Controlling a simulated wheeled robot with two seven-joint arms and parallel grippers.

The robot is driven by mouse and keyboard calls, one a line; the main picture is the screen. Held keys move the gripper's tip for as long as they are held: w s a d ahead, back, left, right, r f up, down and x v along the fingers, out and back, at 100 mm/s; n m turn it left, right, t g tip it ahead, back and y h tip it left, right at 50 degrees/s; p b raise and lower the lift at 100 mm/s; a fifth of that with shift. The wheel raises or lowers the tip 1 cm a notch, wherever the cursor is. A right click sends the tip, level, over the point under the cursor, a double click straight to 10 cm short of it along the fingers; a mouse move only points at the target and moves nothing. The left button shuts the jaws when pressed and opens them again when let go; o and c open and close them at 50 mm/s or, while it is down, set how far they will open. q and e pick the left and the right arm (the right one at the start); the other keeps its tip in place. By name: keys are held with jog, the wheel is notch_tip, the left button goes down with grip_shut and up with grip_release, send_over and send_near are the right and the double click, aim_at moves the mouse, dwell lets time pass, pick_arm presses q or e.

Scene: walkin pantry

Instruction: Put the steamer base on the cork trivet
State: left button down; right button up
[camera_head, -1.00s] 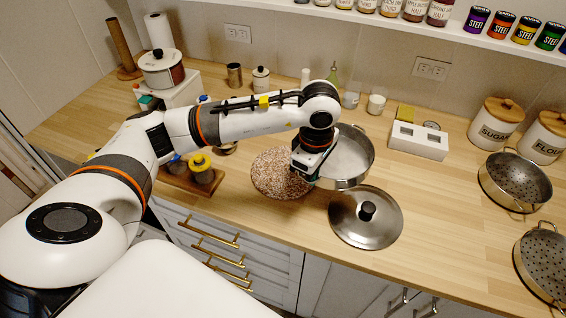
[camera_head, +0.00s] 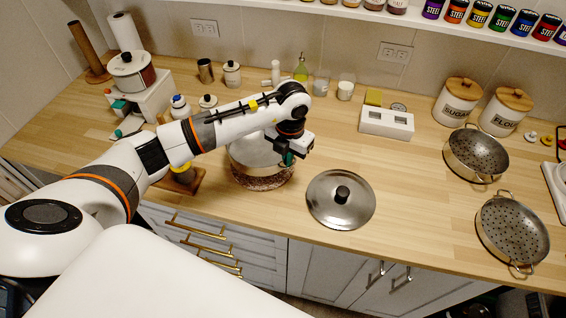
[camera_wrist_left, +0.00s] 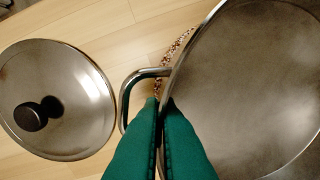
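The steamer base (camera_head: 248,158) is a wide, empty steel pot, partly hidden behind my left arm. It is over the speckled brown cork trivet (camera_head: 262,184), whose front edge shows below it. I cannot tell whether the base rests on the trivet or hangs just above it. My left gripper (camera_head: 289,158) is at the base's right side. In the left wrist view, its green fingers (camera_wrist_left: 163,103) are closed on the rim beside the loop handle, and the base's bare inside (camera_wrist_left: 250,80) fills the right. My right gripper is out of view.
A steel lid with a black knob (camera_head: 341,200) lies right of the trivet. Two perforated steamer pans (camera_head: 475,154) stand at the right. A white box (camera_head: 387,122) and canisters (camera_head: 462,100) are at the back. The counter between lid and pans is clear.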

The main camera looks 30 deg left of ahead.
aim_at(287, 177)
pick_arm(q)
notch_tip(287, 177, down, 4)
jog(key=shift+r+p, duration=0.1)
jog(key=shift+p, duration=0.5)
jog(key=shift+f, duration=0.6)
jog(key=c, duration=1.6)
grip_release()
jog(key=shift+c, duration=0.2)
jog(key=shift+r, duration=0.25)
notch_tip(287, 177, up, 12)
jog(key=b, duration=0.4)
jog(key=shift+d, duration=0.25)
